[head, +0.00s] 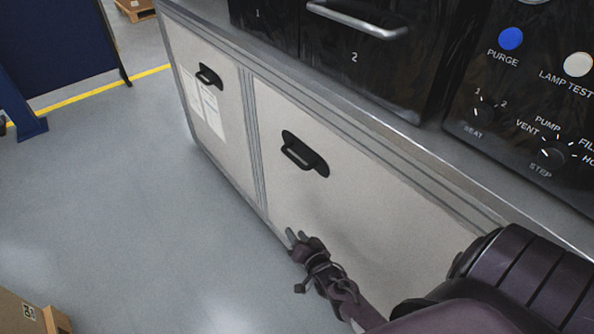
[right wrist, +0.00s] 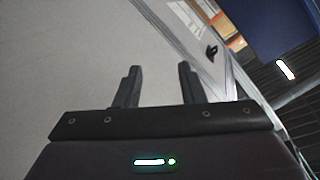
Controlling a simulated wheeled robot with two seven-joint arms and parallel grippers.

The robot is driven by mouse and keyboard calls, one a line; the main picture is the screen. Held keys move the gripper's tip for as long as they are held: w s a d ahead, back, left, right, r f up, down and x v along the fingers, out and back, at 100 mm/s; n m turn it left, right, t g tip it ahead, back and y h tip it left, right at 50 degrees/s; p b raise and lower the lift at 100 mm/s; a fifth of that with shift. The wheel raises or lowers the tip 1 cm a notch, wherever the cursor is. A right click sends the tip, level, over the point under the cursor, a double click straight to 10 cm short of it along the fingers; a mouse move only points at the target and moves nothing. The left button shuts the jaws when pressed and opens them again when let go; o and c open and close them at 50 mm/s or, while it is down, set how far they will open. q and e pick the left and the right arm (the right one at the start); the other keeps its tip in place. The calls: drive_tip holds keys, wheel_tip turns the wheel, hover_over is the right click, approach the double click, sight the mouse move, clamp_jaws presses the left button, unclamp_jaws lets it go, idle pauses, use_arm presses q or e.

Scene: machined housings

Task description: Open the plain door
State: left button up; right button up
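The plain door (head: 350,215) is a pale cabinet panel with no paper on it and a black recessed handle (head: 304,153) near its upper left. It looks closed, flush with the cabinet front. My right gripper (head: 295,236) is in front of the door's lower left part, below the handle. In the right wrist view its two fingers (right wrist: 158,85) stand apart with nothing between them. The plain door's handle does not show in that view. My left gripper is not in view.
Another door (head: 230,140) with papers on it and a black handle (head: 209,75) stands to the left. Black drawers and a control panel (head: 540,100) sit above the worktop edge. A carton (head: 22,315) lies lower left. The floor before the doors is clear.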

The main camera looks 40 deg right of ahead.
sight(298, 160)
drive_tip(key=w+d+r+m+t+h+b, duration=0.1)
drive_tip(key=w+d+r+m+t+h, duration=0.15)
drive_tip(key=r, duration=0.55)
drive_tip(key=w+d+r+m+t+h+b, duration=0.1)
drive_tip(key=d+r+m+t, duration=0.2)
drive_tip(key=r, duration=0.5)
drive_tip(key=shift+n+y, duration=0.25)
drive_tip(key=shift+n, duration=0.1)
drive_tip(key=x, duration=0.6)
drive_tip(key=shift+w+d+p, duration=0.3)
drive_tip(key=shift+p, duration=0.05)
drive_tip(key=shift+w+d+r, duration=0.1)
drive_tip(key=shift+w+d, duration=0.1)
drive_tip(key=shift+w, duration=0.45)
clamp_jaws()
